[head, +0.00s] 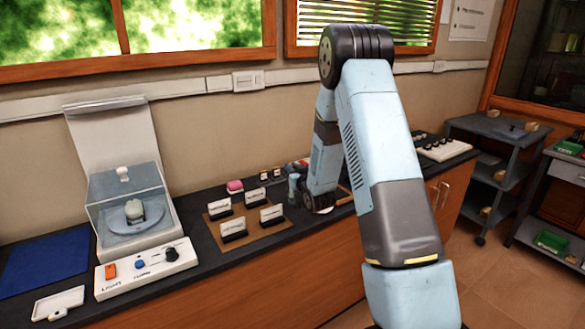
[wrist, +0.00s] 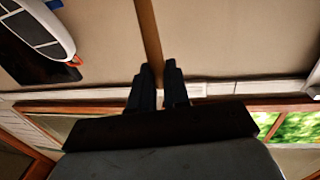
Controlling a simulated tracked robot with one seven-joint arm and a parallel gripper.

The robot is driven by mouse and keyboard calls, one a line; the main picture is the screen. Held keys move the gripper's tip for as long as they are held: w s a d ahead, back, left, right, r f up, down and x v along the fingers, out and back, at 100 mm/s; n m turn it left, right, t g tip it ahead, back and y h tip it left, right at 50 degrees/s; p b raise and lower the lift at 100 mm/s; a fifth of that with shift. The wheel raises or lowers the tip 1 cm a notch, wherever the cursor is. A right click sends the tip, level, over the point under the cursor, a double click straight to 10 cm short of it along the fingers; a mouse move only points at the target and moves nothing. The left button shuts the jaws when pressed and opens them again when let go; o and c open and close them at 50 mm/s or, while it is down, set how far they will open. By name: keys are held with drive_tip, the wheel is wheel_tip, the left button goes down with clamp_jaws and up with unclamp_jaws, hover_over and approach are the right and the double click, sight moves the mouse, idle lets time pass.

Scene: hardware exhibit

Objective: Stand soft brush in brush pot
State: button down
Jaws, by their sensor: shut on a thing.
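The brush's plain wooden handle (wrist: 149,35) shows in the wrist view. It runs from the top edge down between the dark fingers of my gripper (wrist: 161,72), which is shut on it. The bristles are not seen in the wrist view. In the head view my arm reaches down to the back counter, and its end (head: 319,202) is small, with the fingers and brush not clearly visible. A small grey-blue upright cylinder (head: 294,188), which looks like the brush pot, stands on the counter just left of the arm's end. Its opening is too small to make out.
A brown board (head: 262,236) with several label cards lies left of the cylinder. A clear-covered device (head: 130,215) with a white control box stands farther left. A white board (head: 443,150) lies right of my arm.

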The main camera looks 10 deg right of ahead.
drive_tip(key=c, duration=1)
unclamp_jaws()
drive_tip(key=shift+s, duration=0.1)
drive_tip(key=s, duration=0.4)
drive_tip(key=s+d, duration=0.1)
drive_tip(key=s, duration=0.4)
drive_tip(key=s+d, duration=0.1)
drive_tip(key=s, duration=0.3)
drive_tip(key=shift+s+d+f, duration=0.1)
drive_tip(key=shift+s, duration=0.1)
